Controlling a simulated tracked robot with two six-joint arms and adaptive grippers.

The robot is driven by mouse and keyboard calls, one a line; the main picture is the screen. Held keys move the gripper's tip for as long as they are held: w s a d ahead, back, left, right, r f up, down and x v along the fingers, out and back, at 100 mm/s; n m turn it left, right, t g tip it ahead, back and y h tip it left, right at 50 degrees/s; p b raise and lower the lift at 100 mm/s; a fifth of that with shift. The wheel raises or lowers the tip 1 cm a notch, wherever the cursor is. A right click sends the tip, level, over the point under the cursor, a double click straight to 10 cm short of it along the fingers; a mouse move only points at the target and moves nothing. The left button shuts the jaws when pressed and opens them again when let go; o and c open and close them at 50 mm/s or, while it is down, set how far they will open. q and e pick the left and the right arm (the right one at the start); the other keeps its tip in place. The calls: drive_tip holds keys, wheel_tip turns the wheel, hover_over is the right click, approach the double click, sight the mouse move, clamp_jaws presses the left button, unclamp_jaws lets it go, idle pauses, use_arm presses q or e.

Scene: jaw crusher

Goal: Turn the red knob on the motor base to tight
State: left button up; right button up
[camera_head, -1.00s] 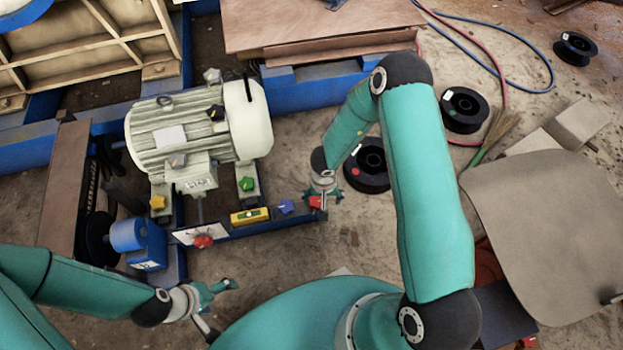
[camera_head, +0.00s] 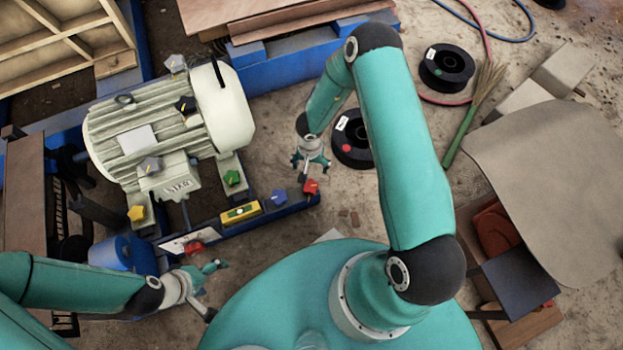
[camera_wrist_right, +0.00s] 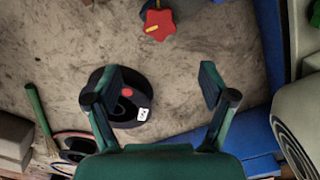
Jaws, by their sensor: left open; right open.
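The red star-shaped knob (camera_head: 311,187) sits at the right end of the blue motor base rail (camera_head: 265,218). In the right wrist view the red knob (camera_wrist_right: 157,23) shows at the top, with a yellow mark on its face. My right gripper (camera_head: 310,170) is beside it in the head view, open and empty. In the wrist view the knob lies beyond the spread fingers of the right gripper (camera_wrist_right: 160,80), apart from both. My left gripper (camera_head: 217,288) is open and empty at the lower left, near a red part (camera_head: 194,248) by a white plate.
The grey motor (camera_head: 165,135) stands on the base, with green (camera_head: 232,178), yellow (camera_head: 136,213) and blue (camera_head: 279,197) knobs and a yellow level (camera_head: 241,212) nearby. A black spool (camera_head: 352,148) lies on the floor right of my right gripper.

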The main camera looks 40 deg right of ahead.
wheel_tip(320, 180, down, 14)
drive_tip(key=b, duration=0.5)
drive_tip(key=shift+s+r+b, duration=0.1)
drive_tip(key=shift+r+b, duration=0.1)
drive_tip(key=shift+b, duration=0.1)
drive_tip(key=c, duration=1.1)
drive_tip(key=shift+s+d, duration=0.1)
drive_tip(key=shift+d, duration=0.3)
drive_tip(key=shift+c, duration=0.2)
drive_tip(key=shift+a, duration=0.3)
